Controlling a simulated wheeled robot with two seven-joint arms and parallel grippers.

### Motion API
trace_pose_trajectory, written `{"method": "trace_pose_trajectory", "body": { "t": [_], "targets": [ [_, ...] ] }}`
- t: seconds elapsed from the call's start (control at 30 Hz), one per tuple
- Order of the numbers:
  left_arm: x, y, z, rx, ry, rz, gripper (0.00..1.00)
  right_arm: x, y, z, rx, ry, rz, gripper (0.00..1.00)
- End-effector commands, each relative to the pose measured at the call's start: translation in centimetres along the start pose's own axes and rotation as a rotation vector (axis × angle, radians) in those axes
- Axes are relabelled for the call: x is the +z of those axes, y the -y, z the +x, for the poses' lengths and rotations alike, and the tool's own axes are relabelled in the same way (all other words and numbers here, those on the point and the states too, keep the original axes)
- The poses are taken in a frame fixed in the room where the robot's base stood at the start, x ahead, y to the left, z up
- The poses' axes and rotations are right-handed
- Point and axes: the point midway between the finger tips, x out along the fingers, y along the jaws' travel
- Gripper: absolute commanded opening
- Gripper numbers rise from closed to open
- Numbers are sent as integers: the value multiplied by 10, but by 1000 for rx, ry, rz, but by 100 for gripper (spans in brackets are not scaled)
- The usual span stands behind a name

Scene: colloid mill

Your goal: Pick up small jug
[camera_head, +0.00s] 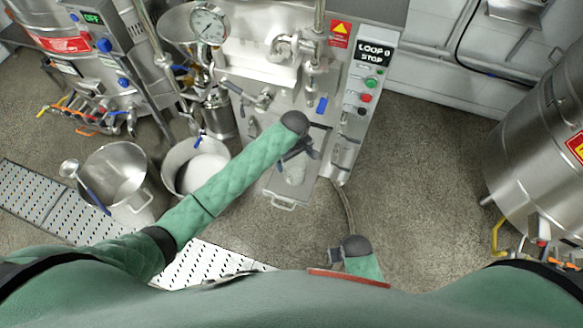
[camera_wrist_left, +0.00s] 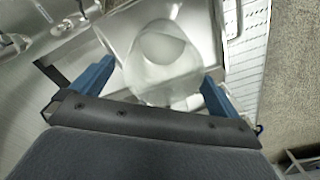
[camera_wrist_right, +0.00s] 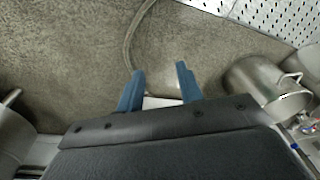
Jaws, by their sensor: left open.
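The small jug (camera_wrist_left: 165,62) is a pale, translucent vessel. In the left wrist view it sits between the two blue fingers of my left gripper (camera_wrist_left: 156,76), which is open around it; I cannot tell whether either finger touches it. In the head view the jug (camera_head: 293,174) stands on a metal tray (camera_head: 283,203) at the mill's front, partly hidden by my left gripper (camera_head: 300,150). My right gripper (camera_wrist_right: 160,72) is open over the floor, away from the jug. It shows in the head view (camera_head: 336,256) at the lower middle.
The colloid mill's control panel (camera_head: 369,80) rises just right of the tray. Two steel pots, one (camera_head: 118,175) farther left and one (camera_head: 195,165) nearer, stand left of the tray. A large steel tank (camera_head: 540,140) stands at the right. Floor between tray and tank is mostly clear.

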Motion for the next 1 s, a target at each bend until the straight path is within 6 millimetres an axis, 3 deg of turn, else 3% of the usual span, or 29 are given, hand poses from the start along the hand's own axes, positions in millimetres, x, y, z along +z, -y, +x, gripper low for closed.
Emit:
{"method": "trace_pose_trajectory", "body": {
  "t": [0.4, 0.73, 1.0],
  "targets": [
    [4, 3, 41, -1, 0, 0, 100, 23, -9, 53, 10, 7, 0, 36],
    [4, 3, 47, -1, 0, 1, 100, 26, -10, 58, 10, 7, 0, 36],
    [4, 3, 47, 0, 0, 1, 50, 26, -9, 57, 10, 8, 0, 36]
  ]
}}
